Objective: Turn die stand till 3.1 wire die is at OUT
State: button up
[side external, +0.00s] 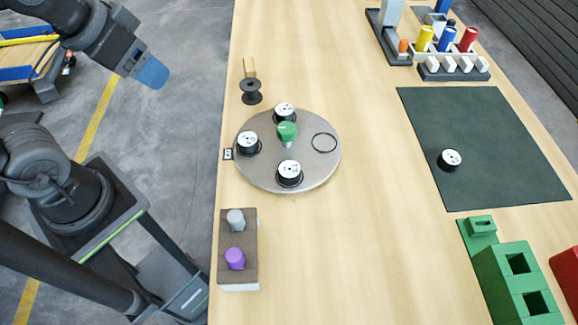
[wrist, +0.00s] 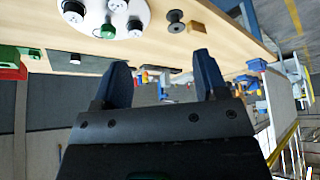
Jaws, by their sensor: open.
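The round grey die stand (side external: 318,168) lies on the table and carries several places. Black dies with white tops sit at its back (side external: 285,111), left (side external: 248,143) and front (side external: 289,172); their labels are too small to read. The right place is an empty ring (side external: 324,142). A green knob (side external: 287,132) stands at its centre. A small marked tag (side external: 228,154) lies at the stand's left edge; its writing is unclear. My gripper (wrist: 162,75) is open and empty, away from the stand, which shows at the top of the wrist view (wrist: 93,17).
Another die (side external: 450,160) sits on the dark mat (side external: 500,130) at right. A black spool (side external: 251,92) stands behind the stand. A block with grey and purple pegs (side external: 238,285) is in front. Green blocks (side external: 505,275) stand front right. The table between stand and mat is clear.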

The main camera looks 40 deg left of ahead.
jog(key=w+d+r+m+g, duration=0.2)
jog(key=w+d+m, duration=0.1)
jog(key=w+m, duration=0.2)
jog(key=m+g, duration=0.4)
jog(key=m, duration=0.9)
send_over(287, 127)
notch_tip(287, 127, down, 5)
notch_tip(287, 127, down, 14)
jog(key=shift+r, duration=0.25)
grip_shut()
